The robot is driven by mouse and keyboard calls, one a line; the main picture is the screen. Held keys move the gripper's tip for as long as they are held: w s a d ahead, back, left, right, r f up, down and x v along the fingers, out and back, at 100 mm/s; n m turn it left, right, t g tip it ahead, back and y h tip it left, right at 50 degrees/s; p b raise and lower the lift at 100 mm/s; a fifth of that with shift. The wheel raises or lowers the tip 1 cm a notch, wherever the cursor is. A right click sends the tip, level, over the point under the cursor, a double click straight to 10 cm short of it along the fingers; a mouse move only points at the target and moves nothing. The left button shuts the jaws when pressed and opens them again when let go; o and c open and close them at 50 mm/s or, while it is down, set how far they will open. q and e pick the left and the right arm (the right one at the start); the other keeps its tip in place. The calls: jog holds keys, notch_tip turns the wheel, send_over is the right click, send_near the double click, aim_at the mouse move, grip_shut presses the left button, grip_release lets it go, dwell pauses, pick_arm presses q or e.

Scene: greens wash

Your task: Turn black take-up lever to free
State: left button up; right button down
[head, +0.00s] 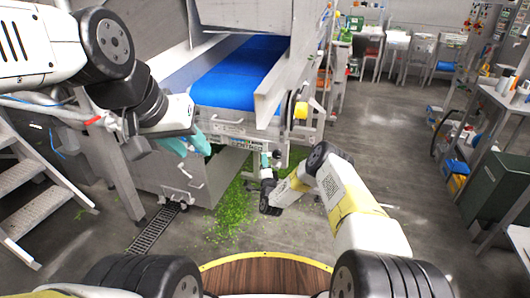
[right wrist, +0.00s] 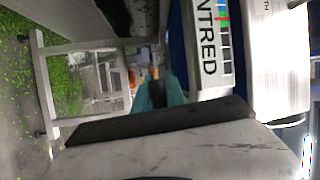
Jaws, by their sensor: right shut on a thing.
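The blue belt (head: 240,72) slopes away between steel side walls. Chopped greens (head: 235,210) lie on the floor below, near a drain grate (head: 155,230). Metal steps (head: 40,205) stand at left, a bench with a green bin (head: 490,180) at right. Floor at centre right is clear.

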jog(key=s+d+f+n+g+h, duration=0.2)
jog(key=d+f+n+g, duration=0.3)
jog(key=n, duration=0.8)
jog(key=shift+d+f+n+g+h, duration=0.35)
jog(key=shift+f+g+h, duration=0.15)
jog(key=shift+f+h, duration=0.3)
jog(key=c, duration=1.4)
grip_release()
jog(key=shift+d, duration=0.1)
jog(key=shift+r, duration=0.1)
jog(key=shift+v, duration=3.9)
